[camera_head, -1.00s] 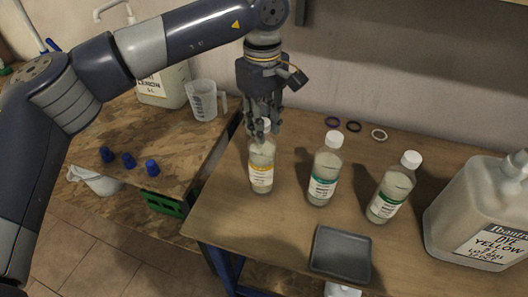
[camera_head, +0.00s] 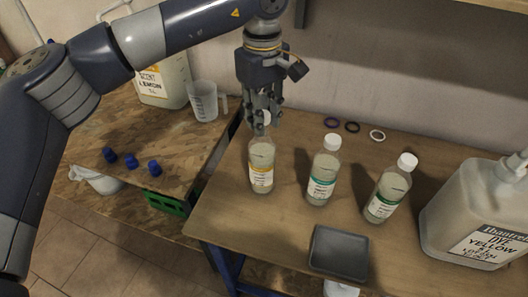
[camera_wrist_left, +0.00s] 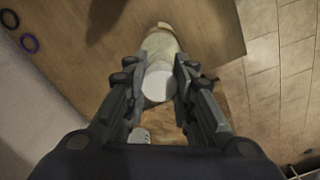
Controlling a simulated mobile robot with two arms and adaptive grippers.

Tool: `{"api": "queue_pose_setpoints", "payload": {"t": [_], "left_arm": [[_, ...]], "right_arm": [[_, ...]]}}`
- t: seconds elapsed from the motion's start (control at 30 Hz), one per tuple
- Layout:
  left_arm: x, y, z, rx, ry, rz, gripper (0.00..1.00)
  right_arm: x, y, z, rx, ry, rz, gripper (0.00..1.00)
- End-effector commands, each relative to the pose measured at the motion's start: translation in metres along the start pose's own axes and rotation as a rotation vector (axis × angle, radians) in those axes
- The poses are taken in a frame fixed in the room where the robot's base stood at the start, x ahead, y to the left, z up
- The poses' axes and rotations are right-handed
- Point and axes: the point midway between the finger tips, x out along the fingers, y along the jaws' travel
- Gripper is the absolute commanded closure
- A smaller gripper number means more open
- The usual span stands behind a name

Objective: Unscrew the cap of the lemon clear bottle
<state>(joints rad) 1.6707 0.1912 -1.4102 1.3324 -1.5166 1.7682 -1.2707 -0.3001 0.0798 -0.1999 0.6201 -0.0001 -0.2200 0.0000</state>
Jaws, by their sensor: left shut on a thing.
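The lemon clear bottle (camera_head: 261,158), with a yellow-orange label and clear contents, stands upright at the left of the wooden table. My left gripper (camera_head: 262,127) is above it, fingers down, shut on its white cap (camera_head: 265,118). In the left wrist view the cap (camera_wrist_left: 158,87) sits between the two fingers (camera_wrist_left: 158,92), with the bottle's shoulder (camera_wrist_left: 160,45) beyond. The fingers partly hide the cap and neck in the head view, so I cannot tell how loose the cap is. My right gripper is not in view.
Two green-labelled, white-capped bottles (camera_head: 323,170) (camera_head: 389,190) stand to the right. A grey tray (camera_head: 339,252) lies in front, a large dye jug (camera_head: 478,215) at far right. Rings (camera_head: 377,135) lie behind. On the left bench are blue caps (camera_head: 131,161), a measuring jug (camera_head: 203,101) and a lemon canister (camera_head: 163,82).

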Motion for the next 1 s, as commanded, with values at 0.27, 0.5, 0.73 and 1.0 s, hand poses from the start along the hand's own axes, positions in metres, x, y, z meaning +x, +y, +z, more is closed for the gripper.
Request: {"api": "queue_pose_setpoints", "payload": {"t": [0.27,0.5,0.73,1.0], "left_arm": [[-0.017,0.000,0.000,0.000,0.000,0.001,0.99],[-0.036,0.000,0.000,0.000,0.000,0.001,0.99],[-0.040,0.000,0.000,0.001,0.000,0.000,0.99],[-0.041,0.000,0.000,0.000,0.000,0.000,0.99]], "right_arm": [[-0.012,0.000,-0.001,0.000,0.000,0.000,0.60],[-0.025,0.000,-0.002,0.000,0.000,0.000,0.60],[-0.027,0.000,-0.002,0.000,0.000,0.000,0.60],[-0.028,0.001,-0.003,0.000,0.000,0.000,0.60]]}}
